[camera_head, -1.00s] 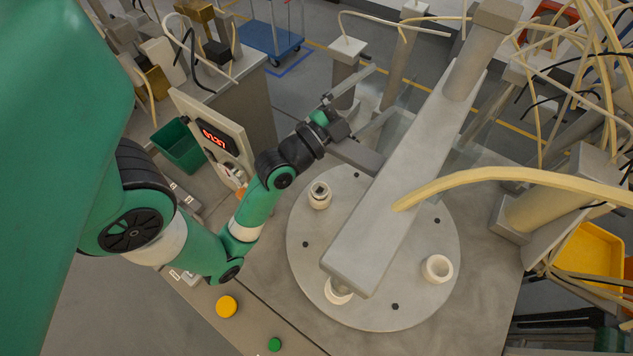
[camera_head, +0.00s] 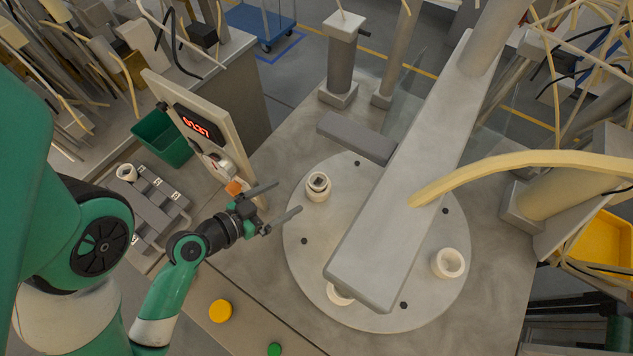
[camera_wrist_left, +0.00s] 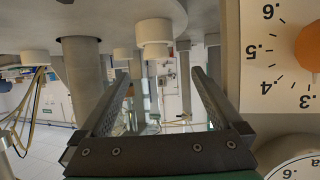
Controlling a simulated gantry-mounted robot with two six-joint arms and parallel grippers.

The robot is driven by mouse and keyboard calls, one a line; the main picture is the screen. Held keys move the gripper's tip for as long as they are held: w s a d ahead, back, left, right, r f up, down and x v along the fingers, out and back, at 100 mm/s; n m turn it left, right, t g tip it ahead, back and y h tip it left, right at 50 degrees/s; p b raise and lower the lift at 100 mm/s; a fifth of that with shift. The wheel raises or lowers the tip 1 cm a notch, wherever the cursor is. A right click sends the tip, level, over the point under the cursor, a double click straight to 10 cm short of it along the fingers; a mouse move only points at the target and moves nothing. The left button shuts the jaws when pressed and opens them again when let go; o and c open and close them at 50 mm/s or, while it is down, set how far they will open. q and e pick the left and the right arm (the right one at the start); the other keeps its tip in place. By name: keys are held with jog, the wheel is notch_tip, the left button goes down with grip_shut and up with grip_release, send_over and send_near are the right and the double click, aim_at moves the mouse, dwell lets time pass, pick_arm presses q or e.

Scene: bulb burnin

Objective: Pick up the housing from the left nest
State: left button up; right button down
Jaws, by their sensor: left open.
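The round grey turntable (camera_head: 300,262) carries white ring-shaped nests. At its left, a white housing (camera_head: 318,182) with a dark opening stands upright in the left nest (camera_head: 317,196). In the left wrist view, which is upside down, a white housing in a nest (camera_wrist_left: 153,32) shows beyond the fingertips. My left gripper (camera_head: 289,196) is open and empty, left of the left nest, its fingers pointing right towards it and apart from it. Its two fingers show open in the left wrist view (camera_wrist_left: 160,74). My right gripper is not seen.
A grey beam (camera_head: 395,215) overhangs the turntable, partly hiding a front nest (camera_head: 340,294). An empty-looking nest (camera_head: 449,263) is at right. A panel with red display (camera_head: 198,127) and orange knob (camera_head: 234,188) stands close behind my left gripper. A grey rack (camera_head: 150,215) is at left.

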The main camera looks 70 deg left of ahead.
aim_at(322, 179)
pick_arm(q)
jog(key=x, duration=0.3)
jog(key=p+x, duration=0.1)
jog(key=x, duration=0.1)
jog(key=shift+w+r, duration=0.1)
jog(key=shift+r, duration=0.15)
jog(key=shift+d+x, duration=0.15)
jog(key=shift+x, duration=1.3)
jog(key=shift+d+x, duration=0.15)
jog(key=shift+x, duration=1.35)
jog(key=shift+w, duration=0.15)
jog(key=shift+c, duration=0.2)
jog(key=c, duration=1.4)
jog(key=shift+r, duration=0.1)
